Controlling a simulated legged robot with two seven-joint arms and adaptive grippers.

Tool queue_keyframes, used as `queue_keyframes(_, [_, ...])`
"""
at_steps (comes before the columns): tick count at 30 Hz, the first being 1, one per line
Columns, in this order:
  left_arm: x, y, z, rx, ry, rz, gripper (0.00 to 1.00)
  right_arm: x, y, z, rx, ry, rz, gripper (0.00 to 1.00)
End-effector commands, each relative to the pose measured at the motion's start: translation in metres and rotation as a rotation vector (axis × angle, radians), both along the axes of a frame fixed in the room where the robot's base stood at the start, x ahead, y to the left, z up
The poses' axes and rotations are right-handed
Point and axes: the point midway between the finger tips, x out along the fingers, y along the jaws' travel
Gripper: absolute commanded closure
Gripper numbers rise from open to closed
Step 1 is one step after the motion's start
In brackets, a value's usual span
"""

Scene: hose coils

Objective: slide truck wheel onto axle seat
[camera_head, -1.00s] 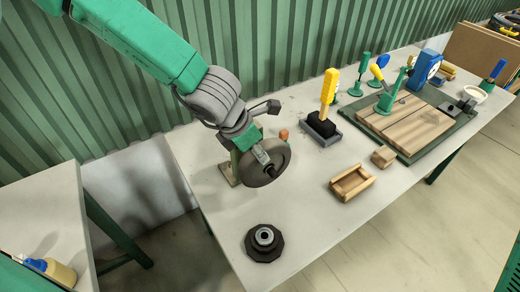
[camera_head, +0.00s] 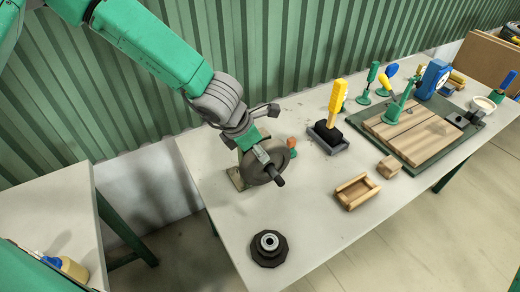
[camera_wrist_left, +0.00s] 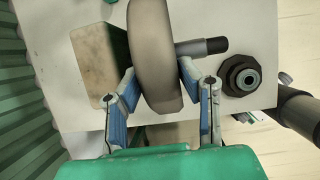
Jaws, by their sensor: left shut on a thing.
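A grey-brown truck wheel (camera_head: 254,176) stands upright near the left end of the bench; it also fills the middle of the left wrist view (camera_wrist_left: 155,55). My left gripper (camera_head: 261,156) is shut on it, with blue-padded fingers on both faces (camera_wrist_left: 158,72). A grey axle with a dark tip (camera_head: 279,181) sticks out of the wheel's outer face, also in the left wrist view (camera_wrist_left: 205,47). The wheel is around the axle. A beige mount (camera_wrist_left: 96,68) stands behind the wheel; whether they touch is unclear. My right gripper is out of view.
A black ringed hub part (camera_head: 269,250) lies at the bench's near edge. An open wooden box (camera_head: 357,191), a block (camera_head: 389,166) and a yellow-handled brush in a tray (camera_head: 327,137) stand to the right. Bare bench lies between.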

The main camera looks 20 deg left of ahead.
Motion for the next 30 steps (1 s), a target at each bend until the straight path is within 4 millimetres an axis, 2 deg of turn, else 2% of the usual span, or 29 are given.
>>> queue_keyframes(11, [0.0005, -0.0006, 0.0008, -0.001, -0.002, -0.001, 1.0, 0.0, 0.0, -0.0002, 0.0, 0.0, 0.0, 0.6])
queue_keyframes(12, [0.0004, -0.0006, 0.0007, -0.001, -0.002, -0.001, 0.62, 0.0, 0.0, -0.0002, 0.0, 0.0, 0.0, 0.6])
queue_keyframes(14, [0.0004, -0.0006, 0.0007, -0.001, -0.002, -0.001, 0.44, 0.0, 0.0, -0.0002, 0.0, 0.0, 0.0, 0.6])
queue_keyframes(30, [0.0003, 0.0005, -0.001, 0.002, 0.001, 0.0, 0.43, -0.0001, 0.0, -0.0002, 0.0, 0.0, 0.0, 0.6])
